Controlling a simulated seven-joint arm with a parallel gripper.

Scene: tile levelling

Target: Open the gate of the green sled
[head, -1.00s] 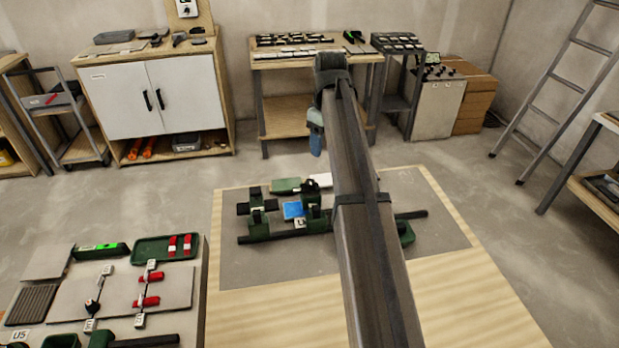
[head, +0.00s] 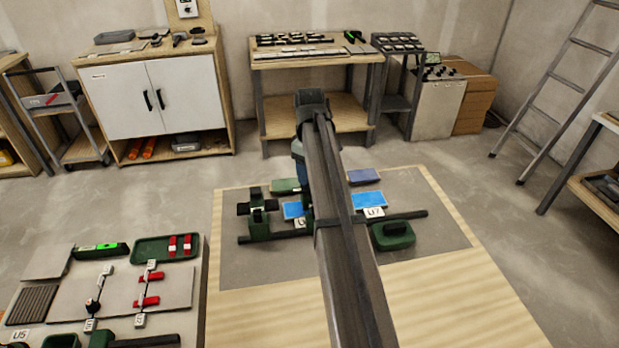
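A dark rail (head: 275,237) lies across the grey mat on the wooden floor panel. At its left end stands a dark green carriage (head: 258,229) with black knobs. At its right, on the near side, sits a low green body (head: 393,242) with a black part on top. I cannot tell which of these is the green sled, or how its gate stands. My arm crosses the middle of the rail and hides part of it. My gripper is hidden behind my arm; only the blue-grey wrist shows above the mat.
Blue tiles lie at the rail, one left (head: 293,210) and one right (head: 369,200) of my arm, with small labels. Behind are a green pad (head: 285,186) and a blue-violet pad (head: 364,176). A cluttered bench (head: 120,288) stands at left. The near wooden panel is clear.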

